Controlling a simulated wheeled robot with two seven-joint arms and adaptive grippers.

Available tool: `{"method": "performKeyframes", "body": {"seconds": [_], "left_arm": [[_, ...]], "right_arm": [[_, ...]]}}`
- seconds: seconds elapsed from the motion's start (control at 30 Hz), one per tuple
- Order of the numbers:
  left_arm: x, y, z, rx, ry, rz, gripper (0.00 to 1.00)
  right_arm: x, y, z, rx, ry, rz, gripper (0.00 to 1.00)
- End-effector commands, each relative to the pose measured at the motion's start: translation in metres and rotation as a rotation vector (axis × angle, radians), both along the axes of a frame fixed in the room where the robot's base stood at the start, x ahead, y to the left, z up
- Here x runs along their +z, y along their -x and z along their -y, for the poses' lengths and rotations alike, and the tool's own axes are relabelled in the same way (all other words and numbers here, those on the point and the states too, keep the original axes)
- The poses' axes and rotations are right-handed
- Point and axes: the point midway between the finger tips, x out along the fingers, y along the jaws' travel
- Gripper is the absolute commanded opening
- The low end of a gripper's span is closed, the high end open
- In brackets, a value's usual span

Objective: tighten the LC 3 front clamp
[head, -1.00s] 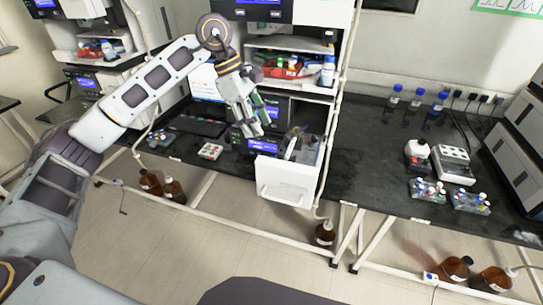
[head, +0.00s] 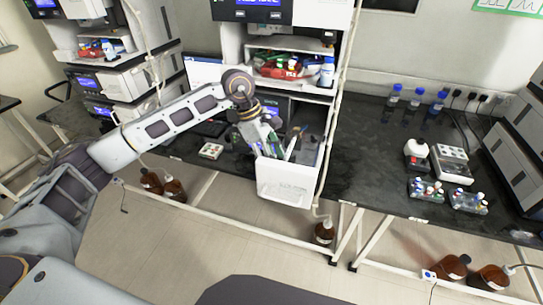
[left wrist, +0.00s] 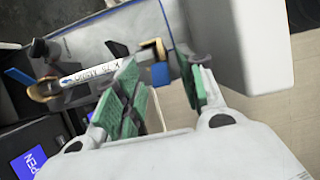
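My left gripper (head: 270,145) reaches down into the open white drawer of the middle stack in the head view. In the left wrist view its green-padded fingers (left wrist: 162,92) are apart. A grey column with a white label (left wrist: 88,75) lies at the left. A gold-and-black clamp with a blue tip (left wrist: 160,73) is at its right end, seen between the fingers; contact cannot be told. Another gold clamp (left wrist: 42,92) with a blue lever is at its left end. I cannot read which is the LC 3 front clamp. My right gripper is not in view.
The white drawer front (head: 287,185) stands out past the bench edge; its wall (left wrist: 235,45) is close to the right finger. A lit screen reading OPEN (left wrist: 33,160) is at lower left. The black bench (head: 365,155) right of the stack has bare room.

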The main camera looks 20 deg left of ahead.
Motion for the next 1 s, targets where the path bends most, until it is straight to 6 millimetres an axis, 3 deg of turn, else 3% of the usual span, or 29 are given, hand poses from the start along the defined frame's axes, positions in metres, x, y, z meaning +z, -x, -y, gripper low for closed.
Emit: {"method": "performKeyframes", "body": {"seconds": [0.37,0.67,1.0], "left_arm": [[-0.0032,0.0003,0.0011,0.0,0.0,-0.001,0.38],[-0.003,0.0002,0.0009,0.0,0.0,-0.001,0.0],[-0.0021,0.0001,0.002,-0.001,-0.017,0.001,0.0]], "right_arm": [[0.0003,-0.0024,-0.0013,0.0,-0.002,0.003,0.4],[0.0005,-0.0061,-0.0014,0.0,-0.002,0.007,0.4],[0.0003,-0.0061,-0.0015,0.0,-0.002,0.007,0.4]]}}
